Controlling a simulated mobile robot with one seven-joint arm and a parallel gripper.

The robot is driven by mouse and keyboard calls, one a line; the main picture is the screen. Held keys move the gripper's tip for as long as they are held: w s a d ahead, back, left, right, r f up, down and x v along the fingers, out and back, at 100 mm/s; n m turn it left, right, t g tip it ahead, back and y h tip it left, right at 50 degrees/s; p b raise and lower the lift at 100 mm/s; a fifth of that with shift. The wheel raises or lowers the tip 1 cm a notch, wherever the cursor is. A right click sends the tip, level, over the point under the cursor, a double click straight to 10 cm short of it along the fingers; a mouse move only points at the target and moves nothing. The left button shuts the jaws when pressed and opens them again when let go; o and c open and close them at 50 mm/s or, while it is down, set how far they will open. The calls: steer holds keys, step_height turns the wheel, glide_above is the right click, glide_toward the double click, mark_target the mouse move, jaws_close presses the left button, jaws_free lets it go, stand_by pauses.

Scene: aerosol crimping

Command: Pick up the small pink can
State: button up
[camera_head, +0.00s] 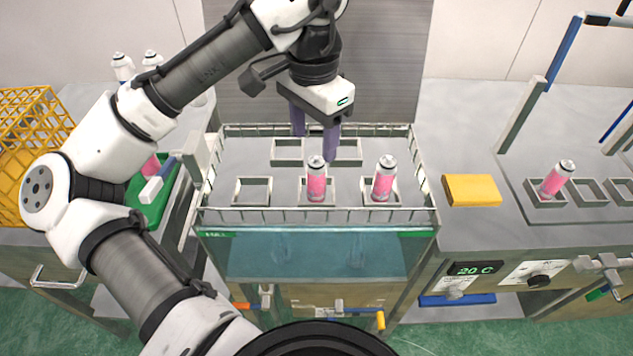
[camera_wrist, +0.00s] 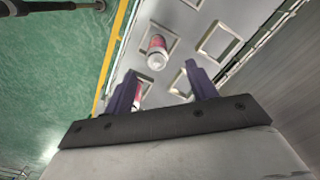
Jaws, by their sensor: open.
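Two pink cans with silver tops stand upright in the front row of slots in the bath rack. The middle can (camera_head: 316,183) also shows in the wrist view (camera_wrist: 157,52). The right can (camera_head: 384,180) is probably the one partly hidden behind a finger in the wrist view (camera_wrist: 137,92). They look much alike in size, so I cannot tell which is the small one. My gripper (camera_head: 314,138) is open and empty, its purple fingers pointing down above the rack, behind the middle can in the head view. The fingers also show in the wrist view (camera_wrist: 164,82).
Another pink can (camera_head: 556,180) leans in a holder on the right bench. A yellow block (camera_head: 472,190) lies beside the bath. The wire rim (camera_head: 300,215) borders the rack. The left front slot (camera_head: 253,191) is empty. A yellow crate (camera_head: 30,120) stands at left.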

mark_target(317, 157)
steer(key=f, duration=0.5)
steer(key=f+p, duration=0.1)
steer(key=f, duration=0.1)
steer(key=shift+s+d+f, duration=0.15)
steer(key=shift+d+f, duration=0.05)
steer(key=shift+d, duration=0.05)
steer(key=shift+c, duration=0.3)
steer(key=c, duration=1)
steer(key=shift+c, duration=0.2)
steer(key=shift+r, duration=0.15)
